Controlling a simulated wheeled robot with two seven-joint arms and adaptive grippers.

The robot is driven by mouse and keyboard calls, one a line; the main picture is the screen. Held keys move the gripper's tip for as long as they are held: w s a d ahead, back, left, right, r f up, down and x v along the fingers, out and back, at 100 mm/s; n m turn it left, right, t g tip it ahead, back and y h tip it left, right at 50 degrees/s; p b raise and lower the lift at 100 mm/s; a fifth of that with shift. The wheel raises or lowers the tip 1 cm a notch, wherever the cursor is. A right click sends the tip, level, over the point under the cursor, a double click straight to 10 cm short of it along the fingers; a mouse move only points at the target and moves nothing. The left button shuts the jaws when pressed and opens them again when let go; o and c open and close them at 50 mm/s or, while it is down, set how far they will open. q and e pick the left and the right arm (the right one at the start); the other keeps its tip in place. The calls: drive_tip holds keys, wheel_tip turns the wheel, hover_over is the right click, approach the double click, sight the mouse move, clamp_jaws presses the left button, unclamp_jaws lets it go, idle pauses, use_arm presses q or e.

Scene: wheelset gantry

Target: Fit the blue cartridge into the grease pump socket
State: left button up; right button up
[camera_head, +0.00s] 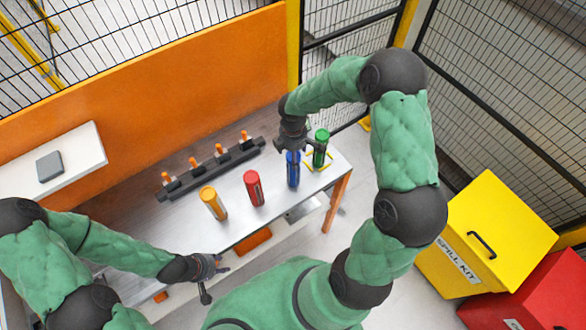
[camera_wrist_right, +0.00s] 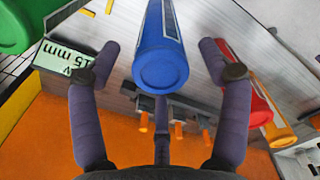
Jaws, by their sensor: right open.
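The blue cartridge (camera_head: 293,172) stands upright on the grey bench near its right end. My right gripper (camera_head: 292,147) is above it, pointing down. In the right wrist view the fingers of the right gripper (camera_wrist_right: 158,60) are spread open, with the blue cartridge (camera_wrist_right: 160,68) between and beyond them; I see no clear contact. My left gripper (camera_head: 209,280) is empty at the bench's front edge, its fingers apart. I cannot make out a grease pump socket for certain.
A green cartridge (camera_head: 320,148) stands close right of the blue one, by a yellow-outlined square. Red (camera_head: 254,188) and yellow (camera_head: 213,203) cartridges stand to the left. A dark rail (camera_head: 210,171) with orange-topped fittings lies behind. A yellow spill kit box (camera_head: 485,228) stands right.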

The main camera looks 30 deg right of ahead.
hover_over(293, 177)
drive_tip(key=w+d, duration=0.2)
drive_tip(key=f, duration=0.5)
drive_tip(key=shift+w+a, duration=0.15)
drive_tip(key=shift+a, duration=0.1)
clamp_jaws()
